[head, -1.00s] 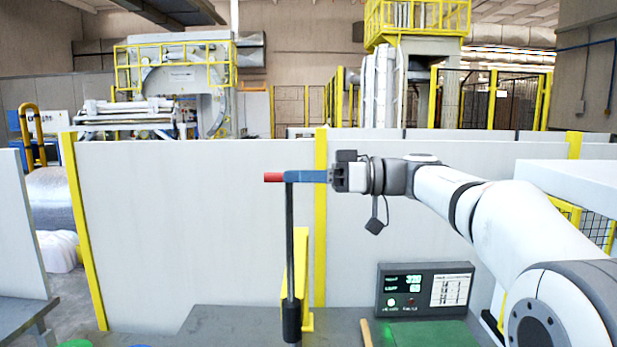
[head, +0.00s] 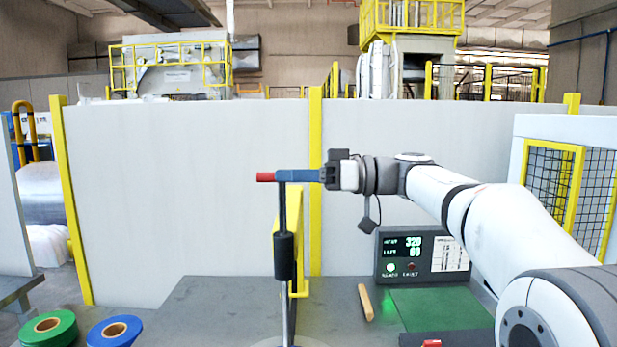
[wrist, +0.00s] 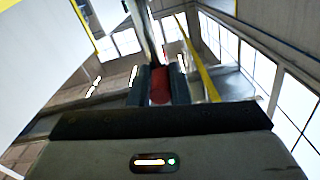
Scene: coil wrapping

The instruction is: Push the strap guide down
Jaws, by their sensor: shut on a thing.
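In the wrist view, a red part (wrist: 160,85) shows between the dark fingers. The foot of the post is cut off at the bottom of the head view.
A display box (head: 422,255) and a green mat (head: 440,309) are on the grey table at right, with a wooden-coloured stick (head: 366,302) beside the mat. Green (head: 48,328) and blue (head: 115,331) rolls lie at left. A yellow post (head: 296,230) stands close behind the rod.

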